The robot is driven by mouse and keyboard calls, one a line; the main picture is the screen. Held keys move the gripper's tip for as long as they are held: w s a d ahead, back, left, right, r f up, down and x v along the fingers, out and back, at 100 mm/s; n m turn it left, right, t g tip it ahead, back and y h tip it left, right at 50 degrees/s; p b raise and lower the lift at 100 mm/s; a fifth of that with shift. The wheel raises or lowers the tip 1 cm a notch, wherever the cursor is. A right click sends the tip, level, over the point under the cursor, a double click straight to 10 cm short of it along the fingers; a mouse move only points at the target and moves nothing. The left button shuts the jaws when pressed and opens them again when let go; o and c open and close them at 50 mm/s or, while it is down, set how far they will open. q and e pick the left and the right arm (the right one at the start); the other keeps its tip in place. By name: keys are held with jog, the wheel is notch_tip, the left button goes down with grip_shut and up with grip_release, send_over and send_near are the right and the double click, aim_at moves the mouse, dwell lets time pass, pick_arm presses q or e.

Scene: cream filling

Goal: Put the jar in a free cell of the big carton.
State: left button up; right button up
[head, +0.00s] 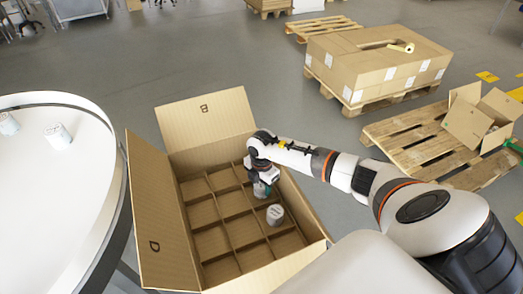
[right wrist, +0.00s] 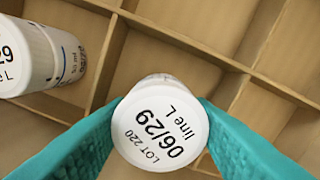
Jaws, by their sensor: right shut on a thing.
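The big cardboard carton (head: 155,215) stands open, with a grid of dividers forming cells. My right gripper (head: 263,190) reaches down over its right-hand cells. In the right wrist view, its teal fingers (right wrist: 160,135) are shut on a white jar (right wrist: 160,122), whose lid reads "LOT 220 06/29 line L". Dividers show around and behind this jar; I cannot tell how far it is into a cell. In the head view the gripper largely hides it. Another white jar (head: 275,214) stands in a nearby cell; it also shows in the right wrist view (right wrist: 45,58). My left gripper is out of view.
Many other cells look empty. The carton's flaps stand out at its back (head: 205,115) and left. A round white table (head: 50,215) at the left holds two white jars (head: 57,136). Pallets (head: 425,145) and a big closed box (head: 375,65) stand on the floor behind.

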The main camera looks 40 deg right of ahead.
jog(key=shift+f, duration=0.4)
jog(key=o, duration=1.1)
notch_tip(320, 180, up, 12)
jog(key=b, duration=0.1)
